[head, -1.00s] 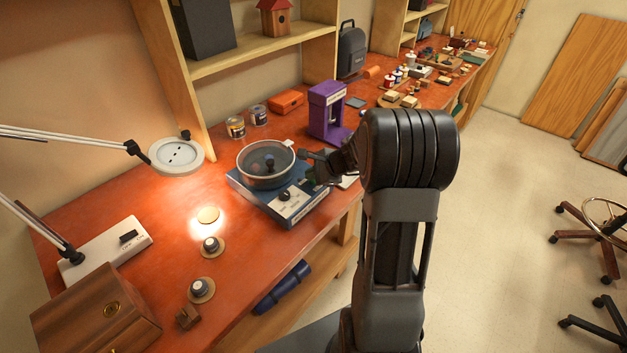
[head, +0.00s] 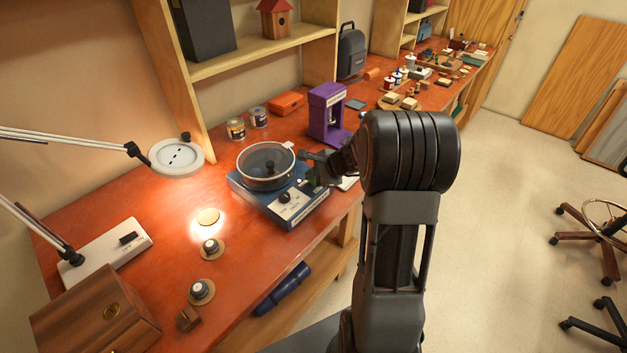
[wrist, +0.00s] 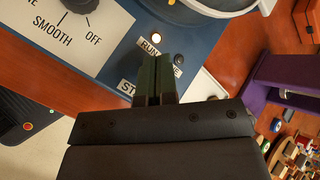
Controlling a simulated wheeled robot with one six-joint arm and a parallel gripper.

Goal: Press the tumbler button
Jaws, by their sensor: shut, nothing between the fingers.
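The tumbler is a blue machine (head: 246,199) with a round clear-lidded drum (head: 266,166) on the bench. Its blue control panel fills the upper part of the wrist view (wrist: 206,48), with a dial (wrist: 78,4) marked SMOOTH and OFF. A small lamp (wrist: 156,37) glows pale above a RUN label (wrist: 150,46). A dark round spot (wrist: 179,58) sits right of it. My gripper (head: 314,178) is at the panel's right end. In the wrist view its shut, empty fingers (wrist: 158,60) cover part of the labels. The button is not clearly seen, and contact cannot be told.
A purple stand (head: 326,116) is close behind my gripper; it also shows at right in the wrist view (wrist: 262,92). Jars (head: 236,128) and an orange box (head: 286,103) stand behind the tumbler. A lamp (head: 176,156) overhangs the bench at left.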

